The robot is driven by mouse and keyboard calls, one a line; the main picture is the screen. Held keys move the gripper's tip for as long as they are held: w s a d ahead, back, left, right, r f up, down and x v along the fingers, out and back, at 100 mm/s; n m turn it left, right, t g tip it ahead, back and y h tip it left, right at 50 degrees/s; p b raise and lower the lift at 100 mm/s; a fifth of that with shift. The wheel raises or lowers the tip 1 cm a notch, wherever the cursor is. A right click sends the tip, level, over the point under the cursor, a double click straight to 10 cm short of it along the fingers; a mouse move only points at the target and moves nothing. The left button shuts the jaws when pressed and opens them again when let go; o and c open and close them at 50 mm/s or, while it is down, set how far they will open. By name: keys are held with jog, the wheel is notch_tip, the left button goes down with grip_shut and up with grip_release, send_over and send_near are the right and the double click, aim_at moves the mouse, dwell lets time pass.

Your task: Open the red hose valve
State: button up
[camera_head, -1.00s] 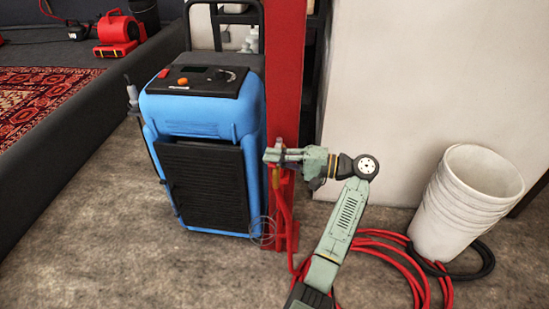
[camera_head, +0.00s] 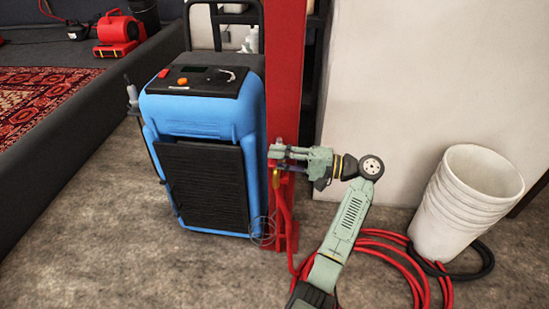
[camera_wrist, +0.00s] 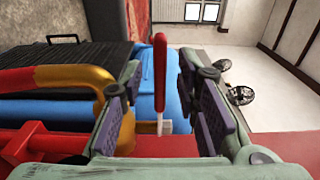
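The red hose valve's lever (camera_wrist: 160,72) stands upright in the wrist view, between my two fingers, with a gap visible on each side. My gripper (camera_wrist: 165,100) is open around it; contact with the lever is not visible. The valve's brass elbow (camera_wrist: 98,82) curves to the left, behind the left finger, which hides part of the valve body. In the head view, my gripper (camera_head: 273,153) is in front of the red post (camera_head: 285,70). The brass fitting (camera_head: 276,177) shows just below it, and the lever is too small there to read clearly.
A blue machine (camera_head: 205,115) stands close to the left of the post. A coiled red hose (camera_head: 385,238) lies on the floor at right, beside stacked white buckets (camera_head: 465,205). A patterned rug (camera_head: 35,95) lies at far left. The front-left floor is clear.

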jog(key=v, duration=1)
jog(key=shift+d, duration=0.3)
jog(key=shift+s, duration=0.15)
